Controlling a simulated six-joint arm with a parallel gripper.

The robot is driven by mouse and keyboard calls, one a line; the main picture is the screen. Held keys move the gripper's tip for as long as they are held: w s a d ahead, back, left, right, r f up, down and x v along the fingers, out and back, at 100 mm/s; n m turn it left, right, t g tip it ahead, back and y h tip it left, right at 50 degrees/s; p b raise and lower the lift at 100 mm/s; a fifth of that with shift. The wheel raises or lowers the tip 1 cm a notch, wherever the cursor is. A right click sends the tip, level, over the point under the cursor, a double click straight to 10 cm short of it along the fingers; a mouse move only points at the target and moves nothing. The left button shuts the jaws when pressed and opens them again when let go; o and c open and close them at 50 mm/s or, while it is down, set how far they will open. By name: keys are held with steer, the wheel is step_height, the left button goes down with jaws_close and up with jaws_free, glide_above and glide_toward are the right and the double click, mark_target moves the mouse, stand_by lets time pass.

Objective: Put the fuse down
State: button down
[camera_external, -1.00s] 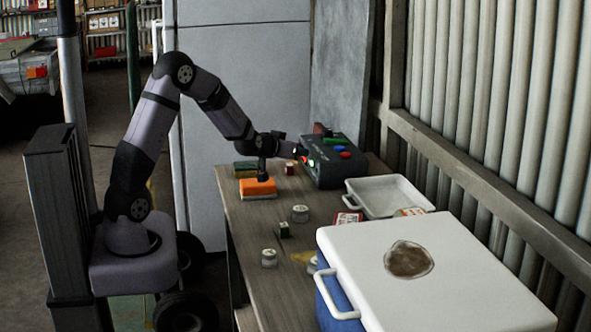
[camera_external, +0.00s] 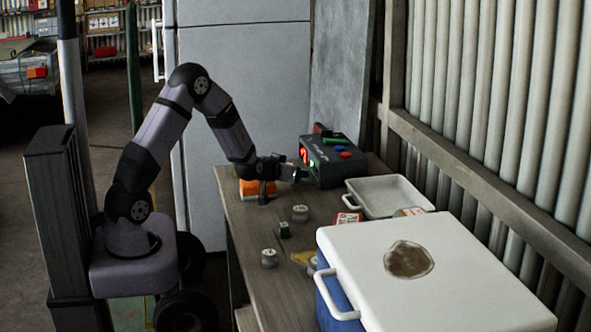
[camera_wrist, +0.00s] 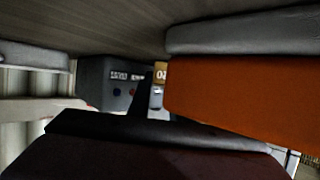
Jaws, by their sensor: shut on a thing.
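My gripper (camera_external: 299,174) is low over the far part of the table, just in front of the dark box with coloured buttons. It is shut on the fuse, which is mostly hidden in the external view. In the wrist view a small pale piece (camera_wrist: 157,97) shows at the tip of a dark finger; it may be the fuse, but it is too small to be sure. I cannot tell whether the fuse touches the table.
The dark button box (camera_external: 337,165) stands behind my gripper. An orange block (camera_external: 250,188) is close on the left. Bare wood (camera_external: 250,225) lies at front left.

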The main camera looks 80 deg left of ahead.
steer(key=shift+f, duration=0.1)
steer(key=c, duration=1.6)
jaws_free()
steer(key=v, duration=1.2)
